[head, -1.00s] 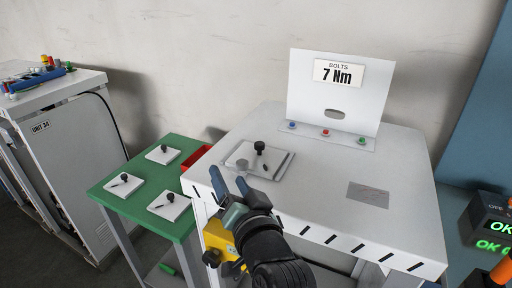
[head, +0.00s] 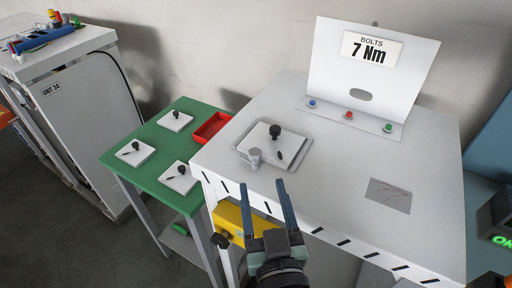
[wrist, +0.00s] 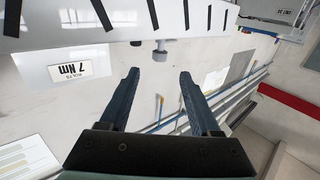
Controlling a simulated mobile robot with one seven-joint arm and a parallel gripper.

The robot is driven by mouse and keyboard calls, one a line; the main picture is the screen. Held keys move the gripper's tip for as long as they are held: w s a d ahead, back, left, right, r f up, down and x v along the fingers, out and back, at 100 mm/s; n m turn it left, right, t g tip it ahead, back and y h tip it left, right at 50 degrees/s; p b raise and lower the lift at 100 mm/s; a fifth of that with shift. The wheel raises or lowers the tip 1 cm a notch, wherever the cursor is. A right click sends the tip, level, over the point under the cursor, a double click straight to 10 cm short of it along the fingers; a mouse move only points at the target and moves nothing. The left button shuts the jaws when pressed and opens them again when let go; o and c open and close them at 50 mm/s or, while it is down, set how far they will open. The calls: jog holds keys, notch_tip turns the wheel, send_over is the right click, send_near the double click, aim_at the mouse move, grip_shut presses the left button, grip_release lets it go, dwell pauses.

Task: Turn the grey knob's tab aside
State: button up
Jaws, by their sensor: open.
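The grey knob (head: 255,157) stands at the left front corner of a shallow tray (head: 299,157) on the white table. How its tab points is too small to tell. A white plate (head: 262,137) with a black knob (head: 275,131) lies in the tray, beside the grey knob. My gripper (head: 262,192) is open and empty in front of the table's front edge, apart from the grey knob. In the wrist view, which is upside down, the grey knob (wrist: 160,51) shows beyond and between my open fingers (wrist: 158,74).
The white table (head: 330,190) has a striped front edge close to my gripper. Behind stands a 7 Nm sign panel (head: 330,60) with buttons. A green table (head: 150,185) at left carries several plates and a red bin (head: 213,128). A yellow device (head: 230,222) is below.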

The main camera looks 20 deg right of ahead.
aim_at(256, 159)
jog(key=p+x, duration=0.2)
jog(key=x, duration=0.8)
grip_shut()
